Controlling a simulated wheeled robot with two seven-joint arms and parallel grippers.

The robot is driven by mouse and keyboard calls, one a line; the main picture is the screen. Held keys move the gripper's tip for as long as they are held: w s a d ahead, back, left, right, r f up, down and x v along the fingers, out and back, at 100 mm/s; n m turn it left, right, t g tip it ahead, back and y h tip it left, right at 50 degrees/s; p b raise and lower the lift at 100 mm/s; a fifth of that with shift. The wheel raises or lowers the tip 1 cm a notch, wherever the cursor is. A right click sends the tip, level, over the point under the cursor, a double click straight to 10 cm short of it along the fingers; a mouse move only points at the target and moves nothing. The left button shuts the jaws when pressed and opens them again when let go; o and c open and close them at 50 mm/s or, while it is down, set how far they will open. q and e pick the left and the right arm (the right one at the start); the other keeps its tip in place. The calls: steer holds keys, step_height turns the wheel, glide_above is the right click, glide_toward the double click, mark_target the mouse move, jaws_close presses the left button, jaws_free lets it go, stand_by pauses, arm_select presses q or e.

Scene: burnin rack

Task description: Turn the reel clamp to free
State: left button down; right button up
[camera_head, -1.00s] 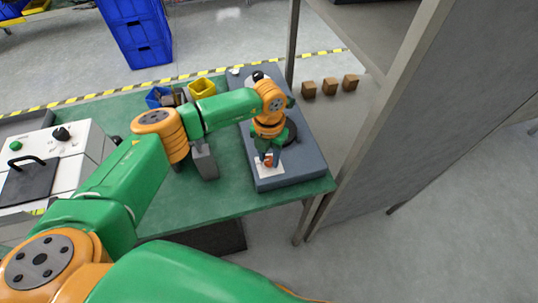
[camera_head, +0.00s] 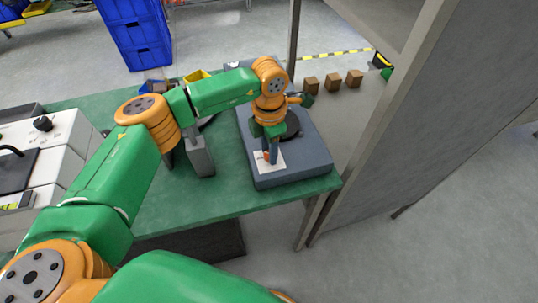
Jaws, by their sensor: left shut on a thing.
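The reel clamp shows as a small orange piece (camera_head: 266,157) at a white label plate (camera_head: 262,167) on the front of a grey-blue unit (camera_head: 300,174). My left gripper (camera_head: 270,157) points down over it from the wrist and is shut on the clamp. Its dark fingers hide most of the clamp, so I cannot read its angle. My right gripper is not in view.
The unit stands at the right end of the green table (camera_head: 222,199), with a dark round part (camera_head: 293,126) on top. A grey block (camera_head: 201,160) stands left of it. Several brown blocks (camera_head: 333,82) sit behind, beside a tall grey cabinet (camera_head: 425,125).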

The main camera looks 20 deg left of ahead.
arm_select(q)
steer(key=m+b, duration=0.2)
steer(key=shift+f+m, duration=0.2)
steer(key=shift+m, duration=0.2)
steer(key=m+b, duration=0.1)
steer(key=m, duration=0.1)
steer(key=shift+m+b, duration=0.3)
steer(key=shift+m, duration=0.1)
steer(key=shift+r+m+b, duration=0.1)
steer(key=shift+m+b, duration=0.4)
steer(key=shift+m, duration=0.7)
steer(key=shift+m+b, duration=0.35)
steer(key=shift+m, duration=1.05)
steer(key=c, duration=0.5)
jaws_free()
steer(key=shift+r, duration=0.1)
